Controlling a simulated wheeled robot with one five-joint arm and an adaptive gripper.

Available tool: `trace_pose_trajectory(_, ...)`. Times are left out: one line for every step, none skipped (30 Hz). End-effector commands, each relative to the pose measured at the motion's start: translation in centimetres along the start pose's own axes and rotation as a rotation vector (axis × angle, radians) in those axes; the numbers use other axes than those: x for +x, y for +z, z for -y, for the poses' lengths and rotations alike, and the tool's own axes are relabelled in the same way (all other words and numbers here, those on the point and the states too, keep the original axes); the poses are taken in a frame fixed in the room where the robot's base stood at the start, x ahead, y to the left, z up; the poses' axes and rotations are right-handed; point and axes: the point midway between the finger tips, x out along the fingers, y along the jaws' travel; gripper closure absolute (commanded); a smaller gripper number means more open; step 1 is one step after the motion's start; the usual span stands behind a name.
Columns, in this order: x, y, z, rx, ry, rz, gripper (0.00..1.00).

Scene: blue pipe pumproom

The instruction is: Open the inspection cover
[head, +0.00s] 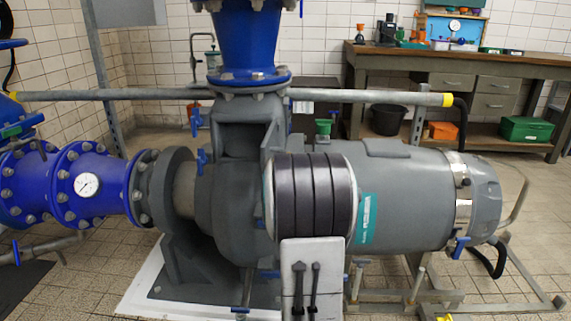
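I cannot make out for certain which part is the inspection cover. The grey pump casing (232,180) stands in the middle, below a blue vertical pipe (247,45). The grey motor housing (405,200) lies to its right, with a raised flat box (387,148) on top. A dark ribbed cylinder above a pale panel, which looks like part of my arm, blocks the view between pump and motor. My gripper does not show, so its state is hidden.
A blue flanged pipe (95,185) with a round gauge (87,185) joins at left. A grey rail (140,95) crosses behind the pump. A metal frame (520,270) stands at lower right.

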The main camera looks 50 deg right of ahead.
Motion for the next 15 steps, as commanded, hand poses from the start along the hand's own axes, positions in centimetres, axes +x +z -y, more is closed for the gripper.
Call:
trace_pose_trajectory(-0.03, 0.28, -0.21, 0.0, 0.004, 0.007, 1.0)
trace_pose_trajectory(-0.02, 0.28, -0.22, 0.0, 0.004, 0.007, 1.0)
trace_pose_trajectory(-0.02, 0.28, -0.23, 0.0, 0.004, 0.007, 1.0)
trace_pose_trajectory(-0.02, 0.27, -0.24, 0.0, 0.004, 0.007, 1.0)
trace_pose_trajectory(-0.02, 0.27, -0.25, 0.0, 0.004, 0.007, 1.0)
trace_pose_trajectory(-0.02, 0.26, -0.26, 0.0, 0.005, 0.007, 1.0)
trace_pose_trajectory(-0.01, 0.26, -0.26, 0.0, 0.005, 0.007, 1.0)
trace_pose_trajectory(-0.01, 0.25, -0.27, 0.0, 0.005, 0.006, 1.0)
trace_pose_trajectory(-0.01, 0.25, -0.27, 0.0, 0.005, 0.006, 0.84)
trace_pose_trajectory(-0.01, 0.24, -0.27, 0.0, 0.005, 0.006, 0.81)
trace_pose_trajectory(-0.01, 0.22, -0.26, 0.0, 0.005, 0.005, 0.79)
trace_pose_trajectory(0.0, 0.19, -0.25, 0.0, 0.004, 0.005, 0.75)
trace_pose_trajectory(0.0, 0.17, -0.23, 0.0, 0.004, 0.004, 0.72)
trace_pose_trajectory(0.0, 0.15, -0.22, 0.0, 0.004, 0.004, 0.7)
trace_pose_trajectory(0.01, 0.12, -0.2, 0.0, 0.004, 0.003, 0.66)
